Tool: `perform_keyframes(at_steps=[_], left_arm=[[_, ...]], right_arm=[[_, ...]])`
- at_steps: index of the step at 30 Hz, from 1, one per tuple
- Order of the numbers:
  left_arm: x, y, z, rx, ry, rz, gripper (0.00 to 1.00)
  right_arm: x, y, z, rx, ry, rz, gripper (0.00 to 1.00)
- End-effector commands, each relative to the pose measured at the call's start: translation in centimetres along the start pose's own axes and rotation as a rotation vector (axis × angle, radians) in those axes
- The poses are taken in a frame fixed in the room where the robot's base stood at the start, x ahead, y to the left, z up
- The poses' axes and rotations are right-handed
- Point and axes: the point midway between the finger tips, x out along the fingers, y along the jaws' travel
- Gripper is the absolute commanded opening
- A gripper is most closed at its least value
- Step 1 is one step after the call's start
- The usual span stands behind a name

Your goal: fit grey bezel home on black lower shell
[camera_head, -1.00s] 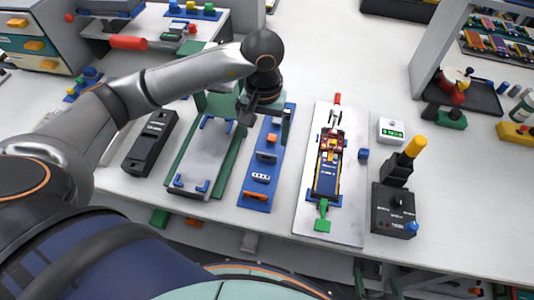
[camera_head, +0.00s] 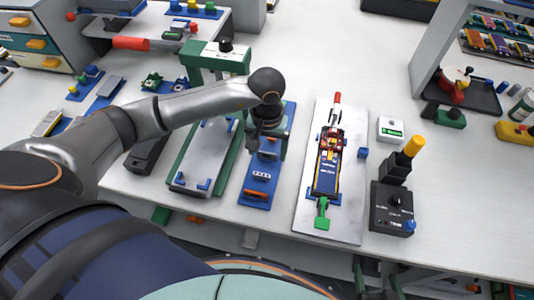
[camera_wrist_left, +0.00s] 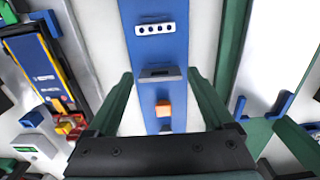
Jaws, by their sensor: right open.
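My left gripper (camera_head: 266,148) hangs over the blue tray strip (camera_head: 256,196), pointing down. In the left wrist view its two green fingers (camera_wrist_left: 160,85) stand apart with nothing held between them. A small grey frame with a dark opening, apparently the grey bezel (camera_wrist_left: 160,73), lies on the blue strip between the fingers in that view. An orange block (camera_wrist_left: 163,108) lies beyond it. A long black body (camera_head: 146,157) left of the green fixture may be the black lower shell, but I cannot be sure; my arm partly hides it. My right gripper is out of view.
A green-edged fixture with a grey plate (camera_head: 197,165) and blue corner brackets stands left of the strip. A white board (camera_head: 348,212) with a blue cell assembly (camera_head: 326,177) lies to the right. A black control box (camera_head: 392,212) stands farther right.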

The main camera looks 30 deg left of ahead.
Motion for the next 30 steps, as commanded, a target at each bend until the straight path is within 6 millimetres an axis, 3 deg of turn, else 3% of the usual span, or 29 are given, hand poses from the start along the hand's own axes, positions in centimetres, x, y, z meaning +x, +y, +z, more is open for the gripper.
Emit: perform_keyframes(at_steps=[2, 18, 30], left_arm=[[-0.03, -0.01, -0.01, 0.0, 0.0, 0.0, 0.76], [-0.05, -0.02, -0.01, 0.0, 0.0, 0.0, 0.16], [-0.84, 0.0, -0.11, 0.0, 0.003, 0.001, 0.15]], right_arm=[[0.01, 0.0, -0.02, 0.0, 0.0, 0.0, 1.0], [0.03, 0.01, -0.09, 0.0, 0.002, 0.0, 1.0], [0.05, 0.01, -0.09, -0.001, 0.002, 0.0, 1.0]])
